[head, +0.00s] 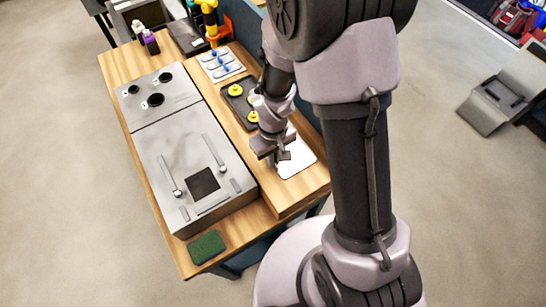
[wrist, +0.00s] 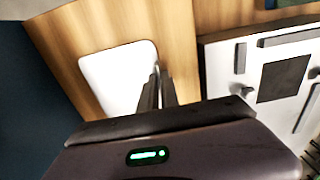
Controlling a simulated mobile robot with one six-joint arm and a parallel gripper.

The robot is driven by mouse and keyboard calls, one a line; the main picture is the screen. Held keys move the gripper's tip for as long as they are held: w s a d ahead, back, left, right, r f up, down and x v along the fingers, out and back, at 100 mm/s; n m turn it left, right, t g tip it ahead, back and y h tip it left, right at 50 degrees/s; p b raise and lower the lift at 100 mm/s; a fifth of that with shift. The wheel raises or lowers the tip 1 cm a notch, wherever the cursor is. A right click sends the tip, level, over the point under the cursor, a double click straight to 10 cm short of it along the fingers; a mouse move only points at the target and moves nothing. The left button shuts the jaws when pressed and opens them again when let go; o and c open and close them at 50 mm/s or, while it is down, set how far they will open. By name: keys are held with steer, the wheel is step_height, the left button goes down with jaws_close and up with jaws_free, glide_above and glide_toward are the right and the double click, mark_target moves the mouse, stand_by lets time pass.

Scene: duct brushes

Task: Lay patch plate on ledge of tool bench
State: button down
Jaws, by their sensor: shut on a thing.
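My gripper (head: 279,157) is low over the wooden ledge (head: 297,194) of the tool bench, with its jaws shut. In the wrist view my gripper (wrist: 158,90) shows as two grey fingers close together. The patch plate between them is mostly hidden; I cannot make out its outline or whether it touches the ledge. A flat white rounded rectangle (head: 298,163) lies on the ledge just beside and under the fingers. It also shows in the wrist view (wrist: 113,75), left of the fingers.
A grey metal duct panel (head: 165,150) with a dark square opening (head: 203,181) and latches lies left of the ledge. A dark tray with yellow-topped pieces (head: 237,97) and a white tray with blue pieces (head: 220,64) stand further back. A green pad (head: 206,247) lies at the front.

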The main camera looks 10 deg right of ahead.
steer(key=c, duration=1.6)
jaws_free()
steer(key=shift+f, duration=0.15)
steer(key=shift+r, duration=0.25)
step_height(320, 180, up, 20)
steer(key=s+r+m+t+p, duration=0.1)
steer(key=s+m+t+p, duration=0.1)
steer(key=m+p, duration=0.15)
steer(key=s+r+m+t, duration=0.1)
steer(key=s+r, duration=0.2)
steer(key=s+r+m+t+y, duration=0.1)
steer(key=s+r+m, duration=0.1)
steer(key=s+r, duration=0.1)
steer(key=s+r+m+t+y, duration=0.1)
steer(key=s+r, duration=0.2)
steer(key=r, duration=0.1)
steer(key=shift+s+d+r+m+t, duration=0.1)
steer(key=shift+s+r+m+t, duration=0.2)
steer(key=shift+t, duration=0.1)
steer(key=shift+f, duration=0.15)
